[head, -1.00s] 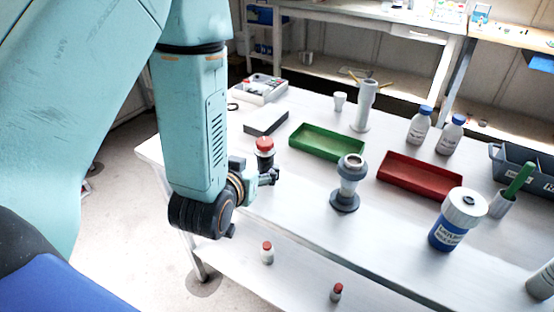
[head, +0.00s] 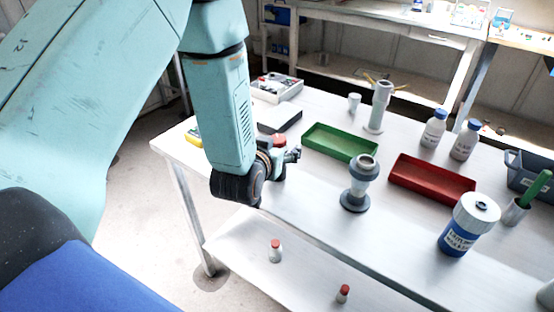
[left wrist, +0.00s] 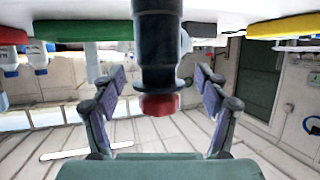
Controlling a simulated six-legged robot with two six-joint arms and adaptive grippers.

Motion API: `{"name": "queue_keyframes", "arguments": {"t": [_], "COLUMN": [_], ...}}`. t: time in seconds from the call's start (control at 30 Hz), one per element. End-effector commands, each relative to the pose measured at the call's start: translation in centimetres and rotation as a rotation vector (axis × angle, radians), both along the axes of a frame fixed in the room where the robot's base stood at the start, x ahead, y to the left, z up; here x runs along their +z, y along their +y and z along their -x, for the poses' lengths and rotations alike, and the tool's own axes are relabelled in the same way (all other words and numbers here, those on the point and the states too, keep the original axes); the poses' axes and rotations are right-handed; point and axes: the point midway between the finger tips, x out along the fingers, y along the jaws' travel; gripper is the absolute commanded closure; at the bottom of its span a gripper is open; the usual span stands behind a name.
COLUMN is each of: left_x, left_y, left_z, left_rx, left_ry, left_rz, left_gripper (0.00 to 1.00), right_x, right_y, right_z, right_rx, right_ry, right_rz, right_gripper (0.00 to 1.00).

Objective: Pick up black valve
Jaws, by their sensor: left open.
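The black valve (left wrist: 157,50) with a red cap (left wrist: 160,104) appears upside down in the left wrist view, between the two fingers of my left gripper (left wrist: 159,76). The fingers are spread, with a gap on each side of the valve. In the head view my left gripper (head: 293,155) is low over the table's near left part. The valve's red cap (head: 279,140) shows just behind it; the black body is mostly hidden there by the gripper. My right gripper is not in view.
On the table (head: 315,200) are a green tray (head: 325,147), a grey stand (head: 355,185), a red tray (head: 430,183) and a white-blue jar (head: 465,228). A flat black-topped box (head: 280,119) lies behind the valve. Small red-capped bottles (head: 275,252) stand on the lower shelf.

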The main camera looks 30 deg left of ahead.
Motion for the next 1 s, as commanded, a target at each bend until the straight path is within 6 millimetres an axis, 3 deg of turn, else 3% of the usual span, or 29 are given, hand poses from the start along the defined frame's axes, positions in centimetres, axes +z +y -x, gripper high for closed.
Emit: {"name": "queue_keyframes", "arguments": {"t": [0.13, 0.9, 1.0], "left_x": [0.00, -0.07, -0.02], "left_y": [-0.14, -0.15, -0.15], "left_z": [-0.09, -0.04, -0.06], "left_rx": [0.000, -0.001, -0.001], "left_ry": [0.000, 0.002, 0.001], "left_rz": [-0.001, 0.001, 0.000], "left_gripper": [0.26, 0.91, 0.96], "right_x": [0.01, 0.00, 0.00], "right_y": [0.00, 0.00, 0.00], "right_z": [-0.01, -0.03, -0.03], "right_rx": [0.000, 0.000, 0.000], "right_ry": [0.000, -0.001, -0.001], "right_rz": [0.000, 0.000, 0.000], "right_gripper": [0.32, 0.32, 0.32]}}
